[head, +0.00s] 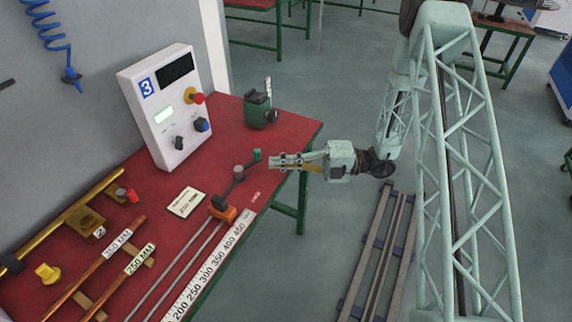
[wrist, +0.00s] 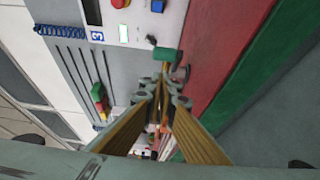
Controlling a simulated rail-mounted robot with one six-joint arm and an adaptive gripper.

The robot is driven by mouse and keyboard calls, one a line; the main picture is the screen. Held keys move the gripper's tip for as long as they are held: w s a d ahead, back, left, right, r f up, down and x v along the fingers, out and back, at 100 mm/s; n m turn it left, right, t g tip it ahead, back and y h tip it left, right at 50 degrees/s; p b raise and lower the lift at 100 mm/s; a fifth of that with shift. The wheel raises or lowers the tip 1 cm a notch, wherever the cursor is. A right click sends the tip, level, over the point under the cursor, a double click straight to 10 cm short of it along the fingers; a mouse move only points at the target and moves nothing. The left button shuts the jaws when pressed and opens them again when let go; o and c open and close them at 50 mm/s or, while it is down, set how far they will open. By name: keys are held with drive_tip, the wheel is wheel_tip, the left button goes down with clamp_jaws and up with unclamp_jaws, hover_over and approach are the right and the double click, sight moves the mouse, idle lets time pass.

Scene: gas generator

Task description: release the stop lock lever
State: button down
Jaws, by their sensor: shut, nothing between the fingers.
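The stop lock lever (head: 230,188) is a dark bar running from the orange stop block (head: 223,212) toward the upper right. It ends in a green knob (head: 257,155), with a grey round pivot part (head: 239,172) along it. A red "LOCK" label (head: 255,197) lies beside it on the table. My gripper (head: 272,162) is shut and empty, just right of the green knob. In the wrist view the green knob (wrist: 167,57) shows just beyond my closed fingertips (wrist: 161,88). A small gap shows in the head view; I cannot tell about contact in the wrist view. My fingers hide part of the lever there.
The red table (head: 217,135) carries a white control box (head: 165,105), a green vise-like device (head: 259,110), a white card (head: 186,202) and a number scale (head: 212,268). Two thin rods (head: 178,270) run to the orange block.

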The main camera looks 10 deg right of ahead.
sight(258, 156)
drive_tip(key=shift+w+a, duration=1)
drive_tip(key=shift+w, duration=0.3)
drive_tip(key=shift+w, duration=0.1)
drive_tip(key=shift+w+a+p, duration=0.2)
drive_tip(key=shift+w+p, duration=0.05)
drive_tip(key=shift+w, duration=0.2)
drive_tip(key=shift+w+a+p, duration=0.2)
drive_tip(key=shift+w+p, duration=0.05)
drive_tip(key=shift+w, duration=0.2)
drive_tip(key=shift+s, duration=0.1)
drive_tip(key=shift+s+d+p, duration=0.4)
drive_tip(key=shift+s+d, duration=0.25)
drive_tip(key=shift+d, duration=0.05)
drive_tip(key=shift+s+d+r+p, duration=0.1)
drive_tip(key=shift+s+d+p, duration=0.25)
drive_tip(key=shift+s+d, duration=0.4)
drive_tip(key=d, duration=1)
drive_tip(key=shift+p, duration=0.4)
drive_tip(key=shift+w, duration=0.1)
